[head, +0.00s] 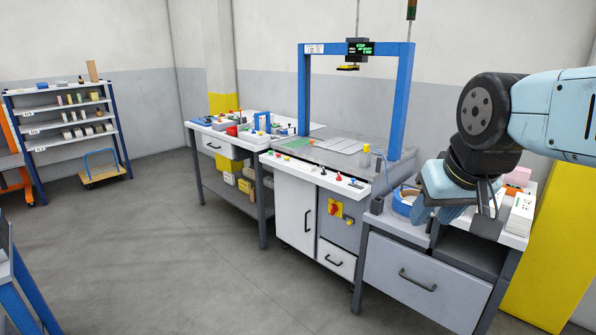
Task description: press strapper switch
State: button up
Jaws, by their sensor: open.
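The strapper looks to be the white and grey machine under a blue arch (405,95). Its sloped front panel (297,166) carries small controls, including a red button (337,177) and several dark ones. A red rotary switch on a yellow plate (336,209) is on the cabinet front below. I cannot tell which control is the strapper switch. My gripper (437,213) is open, at the right of the machine, over the neighbouring bench and apart from the panel.
A drawer bench (415,265) stands at the right with a stack of white sheets (521,214). A small display (360,48) hangs on the arch. A cluttered bench (210,140) adjoins at the left. Shelves (70,138) and a blue-handled trolley (103,175) stand far left. The floor is clear in front.

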aim_at(334, 207)
jog(key=u, duration=0.05)
jog(key=i, duration=0.2)
jog(key=z, duration=0.05)
jog(key=k, duration=0.6)
jog(key=u, duration=0.6)
jog(key=i, duration=1.5)
jog(key=z, duration=0.4)
